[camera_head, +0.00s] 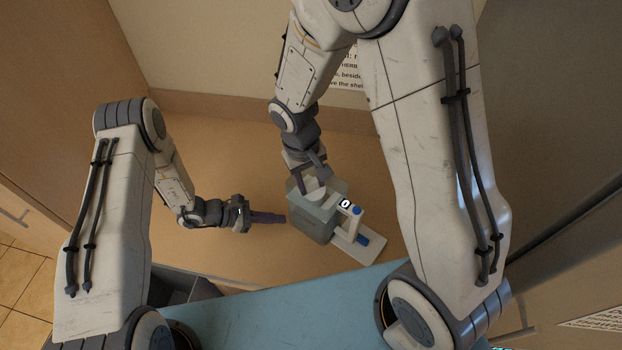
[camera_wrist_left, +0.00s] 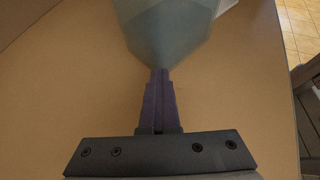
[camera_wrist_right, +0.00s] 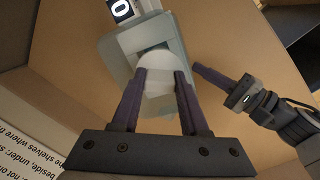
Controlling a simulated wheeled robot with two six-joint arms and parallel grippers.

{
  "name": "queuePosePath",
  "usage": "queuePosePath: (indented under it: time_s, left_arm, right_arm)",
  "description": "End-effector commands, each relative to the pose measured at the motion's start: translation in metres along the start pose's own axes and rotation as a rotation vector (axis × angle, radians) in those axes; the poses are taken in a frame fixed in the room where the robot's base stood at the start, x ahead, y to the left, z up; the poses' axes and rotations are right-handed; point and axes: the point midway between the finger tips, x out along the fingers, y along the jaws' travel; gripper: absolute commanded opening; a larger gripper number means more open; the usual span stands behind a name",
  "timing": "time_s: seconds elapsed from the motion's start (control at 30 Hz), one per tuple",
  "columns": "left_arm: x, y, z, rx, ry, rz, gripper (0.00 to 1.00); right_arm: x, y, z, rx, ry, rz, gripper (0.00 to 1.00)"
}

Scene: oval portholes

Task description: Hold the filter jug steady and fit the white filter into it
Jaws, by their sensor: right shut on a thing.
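The filter jug (camera_head: 312,224), a grey-blue translucent box-shaped vessel, stands on the brown surface in the middle of the head view. It also shows at the top of the left wrist view (camera_wrist_left: 165,30) and in the right wrist view (camera_wrist_right: 117,72). My right gripper (camera_head: 313,181) is over the jug's open top, shut on the white filter (camera_wrist_right: 158,72), which is at the opening; how deep it sits is unclear. My left gripper (camera_head: 284,219) has its fingers together, empty, with tips at the jug's left side (camera_wrist_left: 159,72). Whether they touch it I cannot tell.
A white flat piece (camera_head: 362,250) with blue parts lies at the jug's right. A black tag marked 0 (camera_head: 345,203) is by the jug's rim. A printed sign (camera_head: 348,72) is on the back wall.

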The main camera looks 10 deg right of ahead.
Motion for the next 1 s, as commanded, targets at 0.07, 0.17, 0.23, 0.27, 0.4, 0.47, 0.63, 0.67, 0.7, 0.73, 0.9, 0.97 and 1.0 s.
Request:
queuePosePath:
  time_s: [0.07, 0.17, 0.23, 0.27, 0.4, 0.47, 0.63, 0.67, 0.7, 0.73, 0.9, 0.97, 1.0]
  left_arm:
    - [0.000, 0.000, 0.000, 0.000, 0.000, 0.000, 0.00]
    - [0.000, 0.000, 0.000, 0.000, 0.000, 0.000, 0.00]
    - [0.000, 0.000, 0.000, 0.000, 0.000, 0.000, 0.00]
    - [0.000, 0.000, 0.000, 0.000, 0.000, 0.000, 0.00]
    - [0.000, 0.000, 0.000, 0.000, 0.000, 0.000, 0.00]
    - [0.000, 0.000, 0.000, 0.000, 0.000, 0.000, 0.00]
    - [0.000, 0.000, 0.000, 0.000, 0.000, 0.000, 0.00]
    - [0.000, 0.000, 0.000, 0.000, 0.000, 0.000, 0.00]
    - [0.000, 0.000, 0.000, 0.000, 0.000, 0.000, 0.00]
    - [0.000, 0.000, 0.000, 0.000, 0.000, 0.000, 0.00]
    - [0.000, 0.000, 0.000, 0.000, 0.000, 0.000, 0.00]
    - [0.000, 0.000, 0.000, 0.000, 0.000, 0.000, 0.00]
    - [0.000, 0.000, 0.000, 0.000, 0.000, 0.000, 0.00]
  right_arm:
    - [0.000, 0.000, 0.000, 0.000, 0.000, 0.000, 0.00]
    - [0.000, 0.000, 0.000, 0.000, 0.000, 0.000, 0.00]
    - [0.000, 0.000, 0.000, 0.000, 0.000, 0.000, 0.00]
    - [0.000, 0.000, 0.000, 0.000, 0.000, 0.000, 0.00]
    - [0.001, 0.000, 0.000, 0.000, 0.000, 0.000, 0.00]
    - [0.003, 0.000, 0.000, 0.000, -0.001, 0.000, 0.00]
    - [0.008, -0.001, 0.000, 0.000, -0.002, 0.000, 0.00]
    - [0.009, -0.001, 0.000, 0.000, -0.002, 0.000, 0.00]
    - [0.010, -0.001, 0.000, 0.000, -0.002, 0.000, 0.00]
    - [0.011, -0.002, 0.000, 0.000, -0.002, 0.000, 0.00]
    - [0.016, -0.002, 0.001, 0.000, -0.002, 0.000, 0.00]
    - [0.018, -0.002, 0.001, 0.000, -0.003, 0.000, 0.00]
    - [0.019, -0.003, 0.001, 0.000, -0.003, 0.000, 0.00]
